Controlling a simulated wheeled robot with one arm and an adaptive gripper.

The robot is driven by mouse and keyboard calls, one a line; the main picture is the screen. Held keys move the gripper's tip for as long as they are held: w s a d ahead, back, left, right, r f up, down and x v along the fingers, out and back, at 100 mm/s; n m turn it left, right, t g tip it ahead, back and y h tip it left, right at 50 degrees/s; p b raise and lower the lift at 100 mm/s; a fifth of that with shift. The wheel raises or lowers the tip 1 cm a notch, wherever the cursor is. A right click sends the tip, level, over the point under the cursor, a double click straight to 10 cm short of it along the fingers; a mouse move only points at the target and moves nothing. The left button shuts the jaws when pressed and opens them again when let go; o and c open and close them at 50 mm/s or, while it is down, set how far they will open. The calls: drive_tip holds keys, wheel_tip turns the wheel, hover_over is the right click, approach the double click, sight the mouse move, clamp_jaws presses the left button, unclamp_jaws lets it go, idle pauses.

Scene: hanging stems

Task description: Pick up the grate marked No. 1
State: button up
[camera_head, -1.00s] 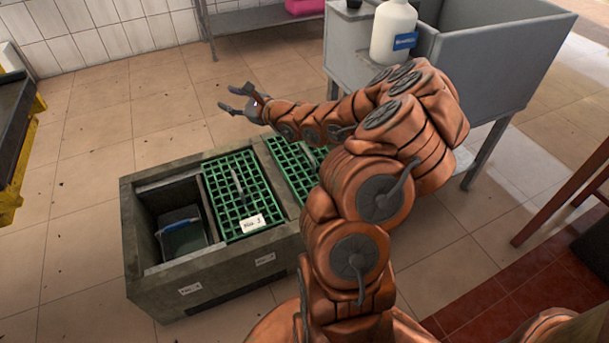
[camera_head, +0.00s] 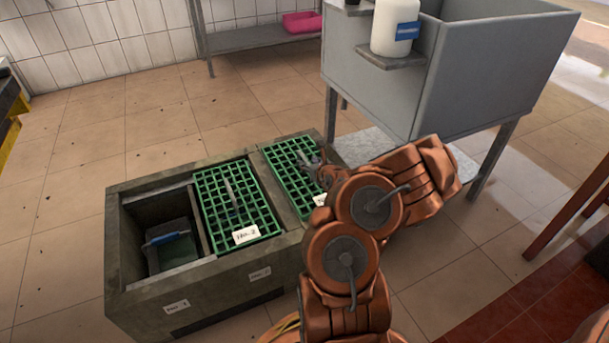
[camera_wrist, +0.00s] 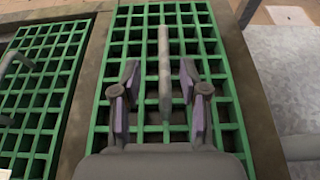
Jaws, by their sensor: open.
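Two green grates with grey bar handles cover part of a stone trough. The right grate (camera_head: 290,165) lies under my gripper; its white tag (camera_head: 320,199) is mostly hidden by my arm, so I cannot read it. The left grate (camera_head: 222,190) carries a white tag (camera_head: 246,233) whose number is too small to be sure of. In the wrist view my gripper (camera_wrist: 160,76) is open above the right grate (camera_wrist: 120,47), its fingers on either side of the upright-running handle (camera_wrist: 165,55). I cannot tell whether they touch it.
The trough (camera_head: 140,290) has an open left compartment holding a dark bin with a blue handle (camera_head: 167,238). Its front bears small tags. A grey sink stand (camera_head: 440,85) with a white bottle (camera_head: 393,28) stands close at right. Tiled floor is free at left.

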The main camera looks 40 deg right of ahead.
sight(309, 163)
drive_tip(key=shift+w+d+f+b, duration=0.3)
drive_tip(key=shift+w+f+b, duration=0.2)
drive_tip(key=shift+b, duration=0.15)
drive_tip(key=shift+w+d+f+b, duration=0.3)
drive_tip(key=shift+w+f+b, duration=0.2)
drive_tip(key=shift+b, duration=0.15)
drive_tip(key=shift+b+x, duration=0.55)
drive_tip(key=shift+x, duration=0.65)
drive_tip(key=shift+r, duration=0.2)
clamp_jaws()
